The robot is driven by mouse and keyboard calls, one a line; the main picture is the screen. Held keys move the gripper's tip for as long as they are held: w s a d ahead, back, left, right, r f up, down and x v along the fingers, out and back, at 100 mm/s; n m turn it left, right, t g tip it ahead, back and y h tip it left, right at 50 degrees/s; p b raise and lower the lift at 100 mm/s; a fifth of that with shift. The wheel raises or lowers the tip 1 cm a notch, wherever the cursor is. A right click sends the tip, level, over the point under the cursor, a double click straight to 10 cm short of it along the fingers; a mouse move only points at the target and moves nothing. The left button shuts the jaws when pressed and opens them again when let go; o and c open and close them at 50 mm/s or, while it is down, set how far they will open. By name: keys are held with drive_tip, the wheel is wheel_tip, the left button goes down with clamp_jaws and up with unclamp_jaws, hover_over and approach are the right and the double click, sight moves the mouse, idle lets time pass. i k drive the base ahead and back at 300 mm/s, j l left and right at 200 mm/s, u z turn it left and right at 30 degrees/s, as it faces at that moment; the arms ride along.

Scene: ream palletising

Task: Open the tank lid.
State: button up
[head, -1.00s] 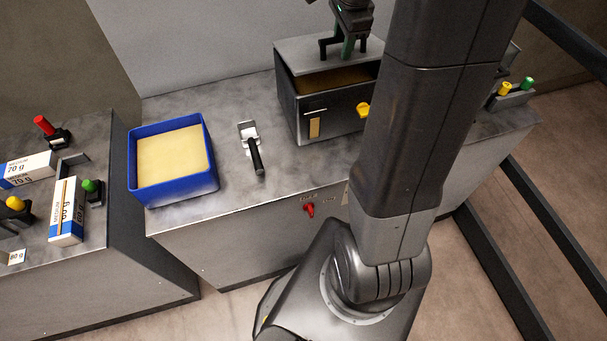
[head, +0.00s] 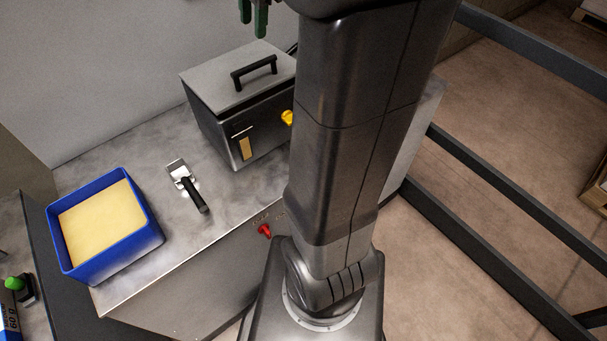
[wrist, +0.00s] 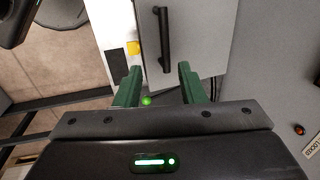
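The tank (head: 255,135) is a grey metal box on the bench, with a yellow knob (head: 287,118) on its front. Its grey lid (head: 215,85) lies flat and looks closed on the tank. A black bar handle (head: 254,70) stands on the lid; it also shows in the wrist view (wrist: 163,40). My gripper (head: 253,14) is above and behind the lid at the top edge of the head view, partly cut off.
A blue tray (head: 110,268) with a yellowish filling stands on the bench's left. A black-handled tool (head: 193,195) lies between tray and tank. A red knob (head: 264,230) is on the bench front. Dark rails (head: 480,220) run along the right.

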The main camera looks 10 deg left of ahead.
sight(224, 82)
drive_tip(key=k+l, duration=0.2)
drive_tip(key=k, duration=0.25)
drive_tip(key=k+l+z, duration=0.1)
drive_tip(key=k, duration=0.3)
drive_tip(key=k+l, duration=0.35)
drive_tip(key=i+j, duration=0.35)
drive_tip(key=j, duration=0.15)
drive_tip(key=i+j, duration=0.35)
drive_tip(key=j, duration=0.15)
